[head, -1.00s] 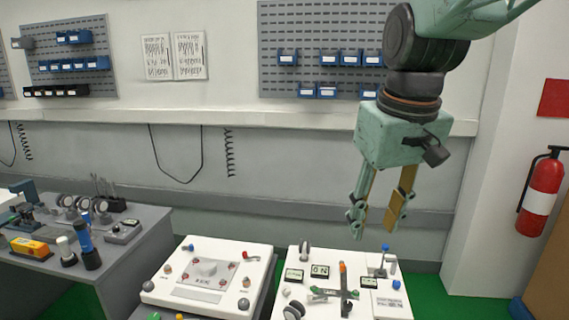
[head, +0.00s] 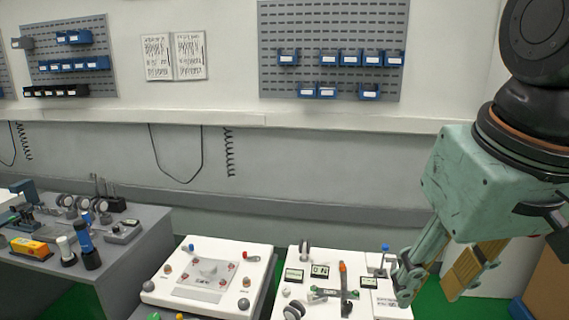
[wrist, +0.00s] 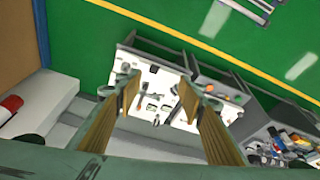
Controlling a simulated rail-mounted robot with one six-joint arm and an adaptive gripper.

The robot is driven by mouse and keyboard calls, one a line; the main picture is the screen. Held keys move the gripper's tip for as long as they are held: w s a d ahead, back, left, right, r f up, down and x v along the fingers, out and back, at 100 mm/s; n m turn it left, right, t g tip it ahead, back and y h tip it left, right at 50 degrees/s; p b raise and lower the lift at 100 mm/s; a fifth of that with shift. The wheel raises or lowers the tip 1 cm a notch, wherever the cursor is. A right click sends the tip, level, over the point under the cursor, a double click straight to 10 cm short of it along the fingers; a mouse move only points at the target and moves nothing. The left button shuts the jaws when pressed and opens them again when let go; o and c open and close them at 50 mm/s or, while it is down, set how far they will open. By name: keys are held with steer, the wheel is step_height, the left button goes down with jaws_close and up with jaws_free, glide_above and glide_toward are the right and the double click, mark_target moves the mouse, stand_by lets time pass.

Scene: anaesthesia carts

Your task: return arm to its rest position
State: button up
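My gripper (head: 432,290) is a pale green two-finger hand with tan inner pads, at the lower right of the head view. Its fingers are apart with nothing between them, and they point down and to the left. In the head view its fingertips overlap the right edge of the right-hand white cart top (head: 318,304). In the wrist view both fingers (wrist: 160,100) reach forward, spread wide, with the white cart tops (wrist: 150,84) seen beyond and between them. Nothing is held.
A second white cart top (head: 165,289) with a grey panel stands left of it. A grey bench (head: 135,238) with tools and gauges is at far left. Pegboards (head: 333,22) with blue bins hang on the wall. A red extinguisher (wrist: 10,106) shows in the wrist view. Green floor (wrist: 110,30) is open.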

steer(key=s+f, duration=0.2)
steer(key=s, duration=0.5)
steer(key=shift+s+d+m, duration=0.25)
steer(key=shift+d+m, duration=0.1)
steer(key=shift+m, duration=0.05)
steer(key=shift+c, duration=0.7)
